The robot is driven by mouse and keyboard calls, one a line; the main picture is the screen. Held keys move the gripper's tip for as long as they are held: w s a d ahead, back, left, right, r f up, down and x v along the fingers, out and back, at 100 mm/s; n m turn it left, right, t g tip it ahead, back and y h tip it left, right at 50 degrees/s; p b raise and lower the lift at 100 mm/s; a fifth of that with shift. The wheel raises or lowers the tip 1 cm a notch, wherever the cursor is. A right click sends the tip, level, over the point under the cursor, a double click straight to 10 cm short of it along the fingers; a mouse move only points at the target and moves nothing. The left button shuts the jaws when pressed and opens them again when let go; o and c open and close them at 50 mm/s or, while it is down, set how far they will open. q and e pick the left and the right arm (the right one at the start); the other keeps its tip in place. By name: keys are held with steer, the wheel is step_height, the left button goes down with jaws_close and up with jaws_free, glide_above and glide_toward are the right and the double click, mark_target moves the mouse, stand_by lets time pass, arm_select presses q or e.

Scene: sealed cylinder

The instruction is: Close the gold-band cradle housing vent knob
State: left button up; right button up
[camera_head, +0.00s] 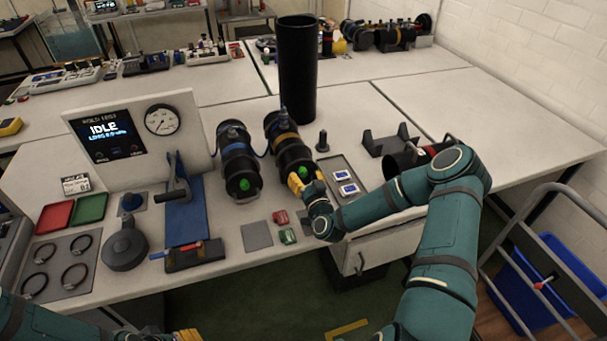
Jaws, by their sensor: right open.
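The gold-band housing (287,140) is a black cylinder lying in a cradle on the table, with its round front end facing me. A green mark or knob (303,171) shows on that front end; its exact setting is too small to tell. My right gripper (297,183), with yellow fingers, is open at the lower front of this housing, beside the green part. I cannot tell whether it touches. A similar blue-band housing (237,160) lies to the left, with its own green part (244,184). My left gripper (188,335) shows only as yellow tips at the bottom edge.
A panel (105,130) reading IDLE with a gauge stands left of the housings. A tall black cylinder (297,75) stands behind. A tray (342,178) with small white-blue items lies right of the gripper. A blue stand (186,210) is front left.

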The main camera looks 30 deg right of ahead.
steer(key=shift+x, duration=0.9)
jaws_close()
